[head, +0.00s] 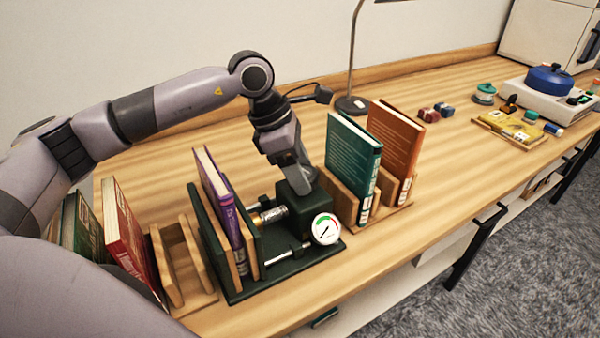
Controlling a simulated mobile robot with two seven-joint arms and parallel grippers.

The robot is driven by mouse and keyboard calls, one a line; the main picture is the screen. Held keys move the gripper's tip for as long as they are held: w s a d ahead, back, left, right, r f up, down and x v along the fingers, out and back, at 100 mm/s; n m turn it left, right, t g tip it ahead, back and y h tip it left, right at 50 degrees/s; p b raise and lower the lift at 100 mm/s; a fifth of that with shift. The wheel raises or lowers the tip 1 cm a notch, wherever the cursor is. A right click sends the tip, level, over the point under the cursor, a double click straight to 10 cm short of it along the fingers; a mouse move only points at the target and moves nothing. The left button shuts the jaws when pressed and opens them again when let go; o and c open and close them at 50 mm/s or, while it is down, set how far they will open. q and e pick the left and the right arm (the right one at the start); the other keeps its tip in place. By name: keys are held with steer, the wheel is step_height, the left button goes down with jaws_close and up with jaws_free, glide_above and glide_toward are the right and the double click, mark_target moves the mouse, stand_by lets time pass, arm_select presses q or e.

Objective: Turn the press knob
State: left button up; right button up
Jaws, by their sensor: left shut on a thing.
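The dark green press (285,280) stands on the wooden bench. A purple book (222,205) stands upright between its plates at the left. A round white gauge (326,229) with a green and red band is on the front of the press's block (312,212). A brass cylinder (270,216) runs from the block towards the plates. My left gripper (301,186) points down onto the top of the block and is shut. The press knob is hidden by the gripper, which appears to be shut on it. My right gripper is out of view.
Teal (352,160) and orange (395,148) books stand in a wooden rack right of the press. An empty wooden rack (182,265) and a red book (125,235) are at the left. A lamp base (352,105) stands behind. The bench's front right is clear.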

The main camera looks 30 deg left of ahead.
arm_select(q)
steer(key=shift+m, duration=0.3)
steer(key=o, duration=1)
steer(key=shift+o, duration=0.2)
steer(key=shift+r, duration=0.1)
steer(key=b+v, duration=0.1)
steer(key=v, duration=0.6)
